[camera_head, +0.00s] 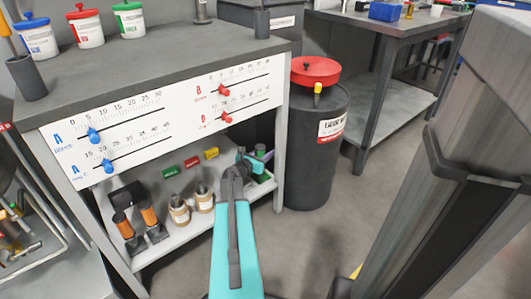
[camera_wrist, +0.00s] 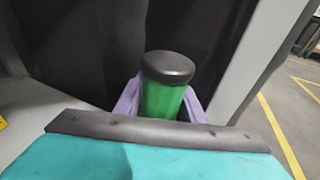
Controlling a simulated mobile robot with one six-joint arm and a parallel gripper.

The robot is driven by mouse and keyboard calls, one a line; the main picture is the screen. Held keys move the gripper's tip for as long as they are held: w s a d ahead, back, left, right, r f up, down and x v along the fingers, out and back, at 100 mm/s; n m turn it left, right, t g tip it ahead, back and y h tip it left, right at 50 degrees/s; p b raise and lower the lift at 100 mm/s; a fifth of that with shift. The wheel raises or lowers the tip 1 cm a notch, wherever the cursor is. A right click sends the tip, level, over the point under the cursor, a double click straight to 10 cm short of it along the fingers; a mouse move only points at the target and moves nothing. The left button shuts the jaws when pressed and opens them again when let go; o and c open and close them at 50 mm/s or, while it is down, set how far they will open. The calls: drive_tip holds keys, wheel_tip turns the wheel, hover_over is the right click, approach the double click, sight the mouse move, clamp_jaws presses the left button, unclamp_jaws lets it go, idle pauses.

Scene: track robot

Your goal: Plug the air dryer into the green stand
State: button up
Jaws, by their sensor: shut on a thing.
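In the wrist view a green cylinder with a black cap (camera_wrist: 162,100), which looks like the air dryer, stands between the purple fingers of my gripper (camera_wrist: 160,108). The gripper is shut on it. Its lower end is hidden behind my turquoise wrist. In the head view my gripper (camera_head: 258,160) is at the right end of the lower shelf, beneath the bench top. A small green patch (camera_head: 262,178) shows just below the fingers; I cannot tell whether it is the held cylinder or a stand. A green block (camera_head: 169,171) lies at the back of the shelf.
The shelf (camera_head: 160,248) also holds two orange cylinders on black stands (camera_head: 135,222), two pale bottles (camera_head: 192,204), a red block (camera_head: 191,161) and a yellow block (camera_head: 211,152). The bench leg (camera_head: 280,150) and a black barrel (camera_head: 312,150) stand close right of my gripper.

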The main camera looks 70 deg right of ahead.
drive_tip(key=o, duration=1.3)
drive_tip(key=p+v, duration=0.4)
drive_tip(key=v, duration=0.9)
drive_tip(key=shift+a, duration=0.45)
